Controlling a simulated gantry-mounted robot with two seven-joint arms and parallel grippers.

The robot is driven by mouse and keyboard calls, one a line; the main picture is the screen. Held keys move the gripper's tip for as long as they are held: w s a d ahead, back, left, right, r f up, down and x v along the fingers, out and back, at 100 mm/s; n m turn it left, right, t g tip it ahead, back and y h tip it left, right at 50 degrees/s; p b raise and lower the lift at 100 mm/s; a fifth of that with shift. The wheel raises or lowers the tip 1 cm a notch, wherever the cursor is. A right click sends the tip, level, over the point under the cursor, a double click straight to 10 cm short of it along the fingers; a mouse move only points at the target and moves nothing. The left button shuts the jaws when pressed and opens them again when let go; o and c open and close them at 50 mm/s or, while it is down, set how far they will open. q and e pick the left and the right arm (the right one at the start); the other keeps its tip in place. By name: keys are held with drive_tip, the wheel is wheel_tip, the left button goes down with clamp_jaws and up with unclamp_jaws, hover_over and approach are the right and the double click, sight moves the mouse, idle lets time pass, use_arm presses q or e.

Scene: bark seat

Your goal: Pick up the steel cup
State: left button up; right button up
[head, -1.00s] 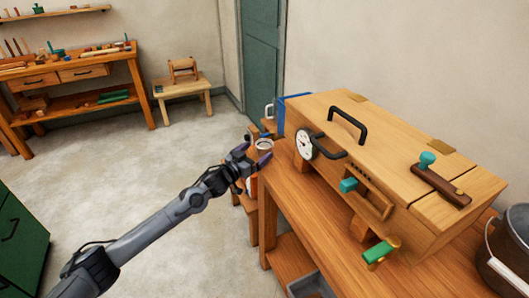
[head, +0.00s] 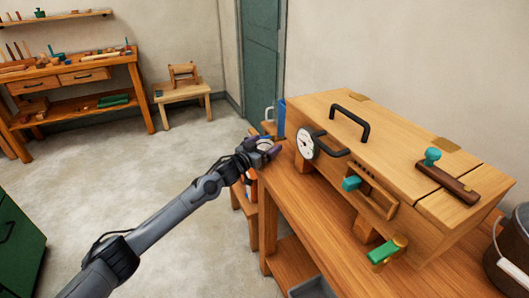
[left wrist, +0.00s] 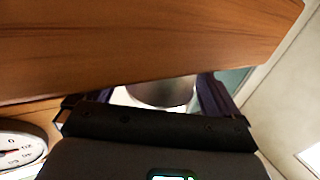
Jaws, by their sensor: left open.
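The steel cup (head: 264,144) is mostly hidden behind my left gripper (head: 269,149) in the head view, at the left end of the wooden box; only a bit of its pale rim shows. In the left wrist view a grey rounded metal surface, the cup (left wrist: 165,92), shows between the two fingers of my left gripper (left wrist: 145,100). The gripper is open, with its fingers around or close beside the cup; I cannot tell whether they touch it. My right gripper is not in view.
A large wooden box (head: 400,140) with a dial gauge (head: 306,145) and black handles stands on the bench (head: 285,190), close right of my gripper. A blue object (head: 281,118) stands behind the cup. A bucket (head: 510,255) is at the far right. Open floor lies left.

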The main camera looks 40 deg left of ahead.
use_arm(q)
drive_tip(key=shift+c, duration=0.2)
drive_tip(key=c, duration=1.1)
